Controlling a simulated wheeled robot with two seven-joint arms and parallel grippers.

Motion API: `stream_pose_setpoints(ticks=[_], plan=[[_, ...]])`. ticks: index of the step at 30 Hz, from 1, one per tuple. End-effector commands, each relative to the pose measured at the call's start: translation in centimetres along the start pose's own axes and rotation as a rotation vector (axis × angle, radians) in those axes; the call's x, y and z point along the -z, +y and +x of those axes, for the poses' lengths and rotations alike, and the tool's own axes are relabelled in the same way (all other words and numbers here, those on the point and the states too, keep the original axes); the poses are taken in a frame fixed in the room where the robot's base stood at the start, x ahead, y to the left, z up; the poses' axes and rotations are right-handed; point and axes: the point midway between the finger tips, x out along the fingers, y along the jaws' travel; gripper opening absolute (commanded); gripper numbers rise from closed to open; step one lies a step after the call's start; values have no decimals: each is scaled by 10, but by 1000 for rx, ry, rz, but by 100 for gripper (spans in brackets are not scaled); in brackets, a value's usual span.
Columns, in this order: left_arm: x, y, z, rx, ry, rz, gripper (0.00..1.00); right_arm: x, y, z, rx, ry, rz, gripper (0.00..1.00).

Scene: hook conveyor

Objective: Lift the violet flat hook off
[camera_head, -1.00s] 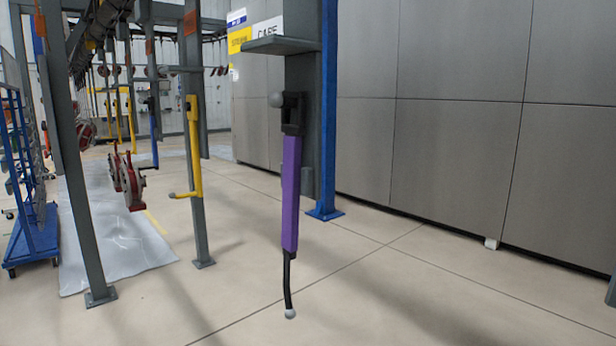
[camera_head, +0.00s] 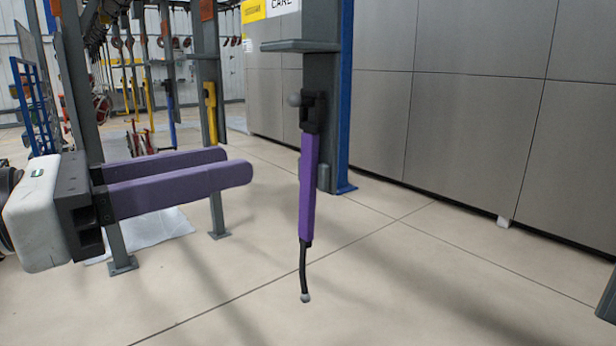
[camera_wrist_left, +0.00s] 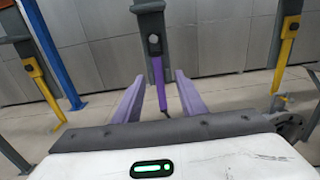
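The violet flat hook (camera_head: 308,188) hangs upright on a dark grey post (camera_head: 322,75). It has a black upper part, and its thin black lower end finishes in a pale ball. My left gripper (camera_head: 236,163), with two violet flat fingers, reaches in from the left and stays to the left of the hook without touching it. In the left wrist view the hook (camera_wrist_left: 159,82) shows beyond the left gripper (camera_wrist_left: 160,80), between its two spread fingers. The gripper is open and empty. My right gripper is out of view.
A grey ledge (camera_head: 300,46) juts from the post above the hook. A blue column (camera_head: 345,110) stands behind it. A yellow hook (camera_head: 210,112) hangs on another post to the left. Grey wall panels (camera_head: 460,120) close off the right. The floor around the hook is clear.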

Motion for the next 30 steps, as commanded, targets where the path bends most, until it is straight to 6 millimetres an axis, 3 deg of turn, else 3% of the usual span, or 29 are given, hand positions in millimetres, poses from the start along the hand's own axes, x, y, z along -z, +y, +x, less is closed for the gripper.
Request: stream_pose_setpoints(ticks=[21, 30], plan=[[-3, 5, 88, -16, 5, 14, 38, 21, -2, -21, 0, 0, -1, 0], [0, 6, 100, -19, 5, 18, 38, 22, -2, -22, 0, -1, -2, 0]])
